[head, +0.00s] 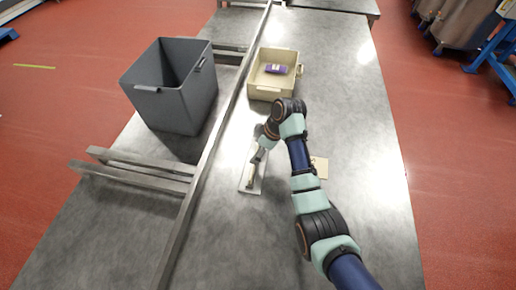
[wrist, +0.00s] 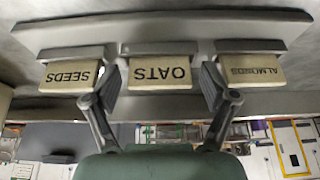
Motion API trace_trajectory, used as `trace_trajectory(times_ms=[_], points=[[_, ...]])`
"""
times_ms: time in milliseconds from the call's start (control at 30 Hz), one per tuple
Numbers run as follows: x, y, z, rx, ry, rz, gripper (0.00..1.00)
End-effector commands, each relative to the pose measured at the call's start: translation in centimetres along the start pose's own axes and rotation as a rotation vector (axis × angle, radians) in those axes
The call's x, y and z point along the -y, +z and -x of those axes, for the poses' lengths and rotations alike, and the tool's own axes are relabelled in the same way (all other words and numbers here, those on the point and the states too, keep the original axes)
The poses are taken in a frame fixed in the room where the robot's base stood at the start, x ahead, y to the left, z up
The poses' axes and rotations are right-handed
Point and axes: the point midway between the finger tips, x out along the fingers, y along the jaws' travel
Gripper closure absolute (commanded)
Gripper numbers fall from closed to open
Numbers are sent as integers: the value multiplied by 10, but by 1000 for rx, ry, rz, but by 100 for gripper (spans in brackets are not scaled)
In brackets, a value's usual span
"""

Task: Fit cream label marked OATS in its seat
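The cream OATS label (wrist: 160,73) is in the middle of a row of three in the wrist view, its lettering upside down. It lies against a grey block on a long grey plate (wrist: 240,22); I cannot tell how fully it is seated. My gripper (wrist: 159,84) is open, one finger on each side of the OATS label, with small gaps visible. In the head view my gripper (head: 254,160) is over the grey plate (head: 247,187) on the table, and the labels are too small to read there.
Cream labels marked SEEDS (wrist: 70,75) and ALMONDS (wrist: 252,70) flank the fingers closely. A grey bin (head: 172,100) and steel rail (head: 207,150) are on the left. A cream tray (head: 270,92) holds a purple packet (head: 276,69). A cream card (head: 320,165) lies right of my arm.

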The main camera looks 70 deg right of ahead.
Motion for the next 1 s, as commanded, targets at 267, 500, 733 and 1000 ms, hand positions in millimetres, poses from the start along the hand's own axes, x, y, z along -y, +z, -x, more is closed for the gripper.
trace_trajectory(times_ms=[267,500,733,1000], points=[[0,0,0,0,0,0,68],[0,-1,2,0,0,0,72],[0,-3,8,0,0,0,72],[0,-6,14,0,0,0,72]])
